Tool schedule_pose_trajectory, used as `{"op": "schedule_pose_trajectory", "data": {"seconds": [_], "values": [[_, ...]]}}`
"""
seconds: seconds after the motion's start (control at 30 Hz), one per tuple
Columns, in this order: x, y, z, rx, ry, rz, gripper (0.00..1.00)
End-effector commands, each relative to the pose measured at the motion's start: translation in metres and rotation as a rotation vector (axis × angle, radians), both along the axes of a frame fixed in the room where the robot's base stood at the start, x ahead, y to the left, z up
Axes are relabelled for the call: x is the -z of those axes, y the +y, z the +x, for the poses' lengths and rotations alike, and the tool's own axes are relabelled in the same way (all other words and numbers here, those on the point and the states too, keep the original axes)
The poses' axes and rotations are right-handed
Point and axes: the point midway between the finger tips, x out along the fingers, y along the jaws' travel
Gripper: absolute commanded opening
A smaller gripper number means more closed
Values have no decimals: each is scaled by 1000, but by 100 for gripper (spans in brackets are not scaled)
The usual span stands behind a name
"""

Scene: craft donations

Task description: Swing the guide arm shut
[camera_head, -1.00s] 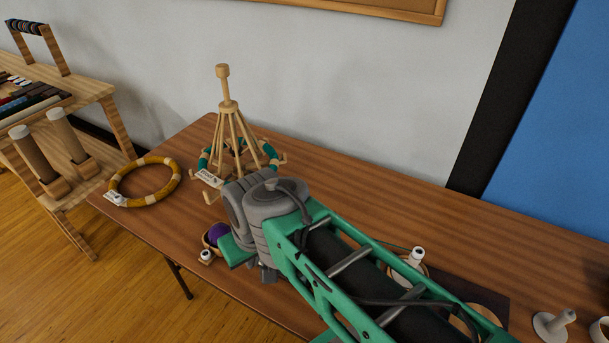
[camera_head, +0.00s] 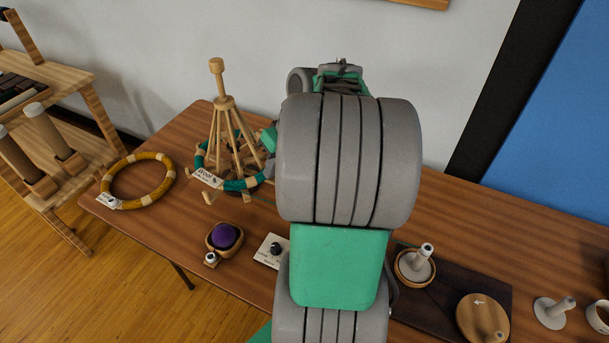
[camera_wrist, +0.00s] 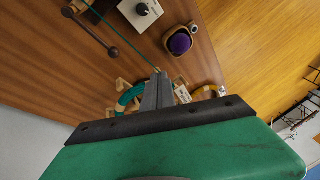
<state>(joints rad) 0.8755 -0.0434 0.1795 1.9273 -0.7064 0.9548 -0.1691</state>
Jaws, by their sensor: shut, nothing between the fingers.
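In the wrist view a dark rod with a round end knob (camera_wrist: 113,53) reaches out from a small wooden part at the top left; it looks like the guide arm. A thin teal strand (camera_wrist: 122,38) runs past it toward the wooden swift. In the head view this rod is hidden behind my arm. The swift (camera_head: 224,103) stands on the table, with a teal and tan ring around its lower part. My gripper (camera_wrist: 158,75) is shut and empty, its fingertips in front of the swift in the wrist view and right of the strand's middle. Whether the fingers touch anything is unclear.
A purple ball (camera_head: 224,235) sits in a wooden holder near the front edge, beside a white knob box (camera_head: 272,250). A yellow ring (camera_head: 137,183) lies at the left. A grey spool (camera_head: 419,260) and a round wooden disc (camera_head: 482,315) are at the right.

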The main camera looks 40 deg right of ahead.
Motion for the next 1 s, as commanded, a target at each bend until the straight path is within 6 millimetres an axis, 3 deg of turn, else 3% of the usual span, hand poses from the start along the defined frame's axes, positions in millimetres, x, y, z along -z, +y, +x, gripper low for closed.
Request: {"op": "schedule_pose_trajectory", "data": {"seconds": [0.03, 0.1, 0.2, 0.3, 0.4, 0.57, 0.9, 1.0], "values": [[-4, -43, -14, 37, -18, 41, 0], [-3, -87, -36, 52, -62, 80, 0], [0, -130, -68, 65, -118, 113, 0], [2, -149, -88, 70, -152, 127, 0], [7, -152, -91, 68, -163, 130, 0], [27, -143, -81, 67, -161, 133, 0], [86, -118, -47, 67, -159, 132, 0], [87, -101, -43, 67, -161, 128, 0]]}}
